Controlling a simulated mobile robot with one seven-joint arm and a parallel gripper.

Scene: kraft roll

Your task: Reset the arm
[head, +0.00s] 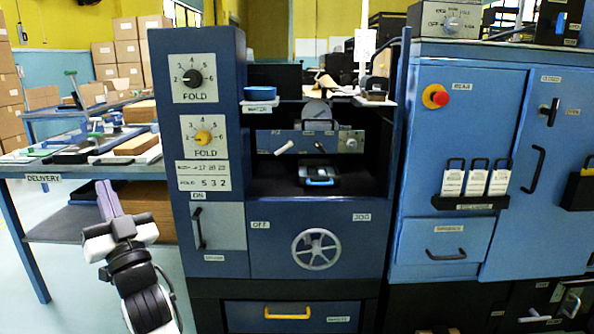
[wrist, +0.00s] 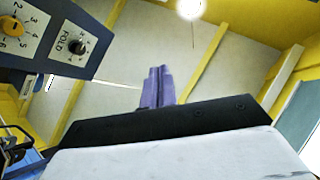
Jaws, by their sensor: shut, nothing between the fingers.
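My gripper (head: 108,199) shows in the head view at the lower left, with purple fingers pointing up, in front of the delivery table. The fingers are together with nothing between them. In the wrist view the purple fingers (wrist: 158,87) also stand closed against the pale ceiling. My arm is folded low, left of the blue machine (head: 290,217), and appears apart from it.
The machine has two fold dials (head: 193,77), a handwheel (head: 316,249) and a yellow drawer handle (head: 287,312). The delivery table (head: 20,172) holds several items at left. A blue cabinet (head: 455,130) with a red button (head: 436,96) stands at right.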

